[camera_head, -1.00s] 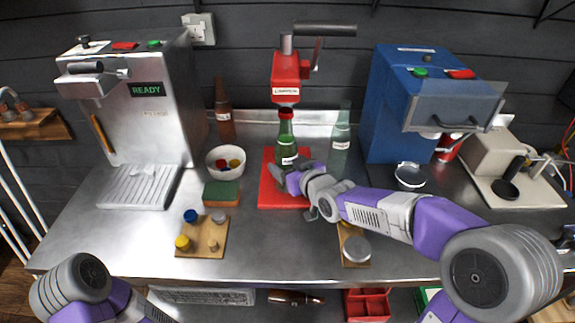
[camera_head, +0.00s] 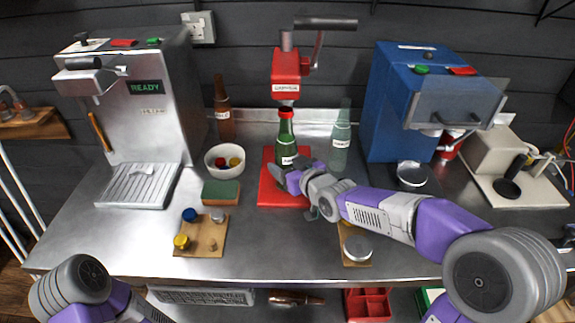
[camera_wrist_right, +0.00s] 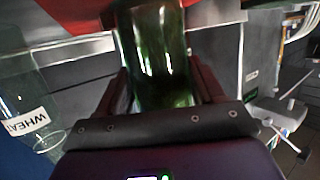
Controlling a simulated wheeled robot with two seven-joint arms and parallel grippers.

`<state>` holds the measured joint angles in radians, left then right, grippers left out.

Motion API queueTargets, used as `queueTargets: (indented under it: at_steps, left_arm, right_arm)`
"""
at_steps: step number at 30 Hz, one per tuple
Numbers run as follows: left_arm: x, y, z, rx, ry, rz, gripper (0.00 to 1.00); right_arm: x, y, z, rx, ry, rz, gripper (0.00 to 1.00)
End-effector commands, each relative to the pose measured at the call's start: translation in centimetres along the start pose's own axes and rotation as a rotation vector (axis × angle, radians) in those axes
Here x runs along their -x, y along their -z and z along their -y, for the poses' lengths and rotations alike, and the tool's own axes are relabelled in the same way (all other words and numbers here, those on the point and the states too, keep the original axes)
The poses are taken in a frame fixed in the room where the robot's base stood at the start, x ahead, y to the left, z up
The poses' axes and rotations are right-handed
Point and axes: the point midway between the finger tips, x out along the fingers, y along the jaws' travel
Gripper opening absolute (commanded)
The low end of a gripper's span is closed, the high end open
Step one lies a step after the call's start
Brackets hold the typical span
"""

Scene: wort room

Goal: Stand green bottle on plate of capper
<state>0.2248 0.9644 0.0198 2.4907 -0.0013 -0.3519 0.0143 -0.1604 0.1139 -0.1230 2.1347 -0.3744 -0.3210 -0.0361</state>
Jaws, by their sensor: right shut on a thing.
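The green bottle (camera_head: 286,135), with a red cap and a white label, is upright under the head of the red capper (camera_head: 286,72). The capper's red plate (camera_head: 270,194) lies on the steel bench below it. My right gripper (camera_head: 286,172) is shut on the green bottle, coming in from the right. In the right wrist view the bottle (camera_wrist_right: 155,60) stands between the two dark fingers (camera_wrist_right: 160,95). The fingers hide the bottle's base, so I cannot tell whether it touches the plate. My left gripper is out of view; only part of that arm shows.
A clear bottle (camera_head: 341,140) stands close right of the capper, and a brown bottle (camera_head: 224,112) stands behind left. A bowl (camera_head: 224,160) and a green sponge (camera_head: 221,192) are left of the plate. A blue machine (camera_head: 390,110) stands right.

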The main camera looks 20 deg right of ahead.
Motion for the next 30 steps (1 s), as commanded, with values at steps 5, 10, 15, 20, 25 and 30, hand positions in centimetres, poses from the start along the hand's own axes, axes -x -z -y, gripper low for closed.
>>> queueTargets:
  at_steps: [5,10,15,20,25,30]
  left_arm:
    - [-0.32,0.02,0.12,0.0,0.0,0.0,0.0]
    - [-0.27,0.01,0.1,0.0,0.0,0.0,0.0]
    - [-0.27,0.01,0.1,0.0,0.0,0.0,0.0]
    - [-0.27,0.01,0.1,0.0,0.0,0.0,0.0]
    - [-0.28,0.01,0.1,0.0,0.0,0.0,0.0]
    - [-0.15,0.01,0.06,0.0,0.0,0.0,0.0]
  right_arm:
    - [0.0,0.13,-0.02,0.0,-0.001,-0.006,0.38]
    - [0.01,0.18,-0.01,0.0,0.0,-0.006,0.38]
    - [0.01,0.18,0.0,0.001,0.0,-0.006,0.75]
    - [0.0,0.08,0.01,0.0,0.0,-0.003,0.97]
    - [-0.01,0.01,0.01,0.0,0.0,-0.001,0.97]
    - [0.44,-0.1,-0.04,-0.001,-0.001,0.003,0.97]
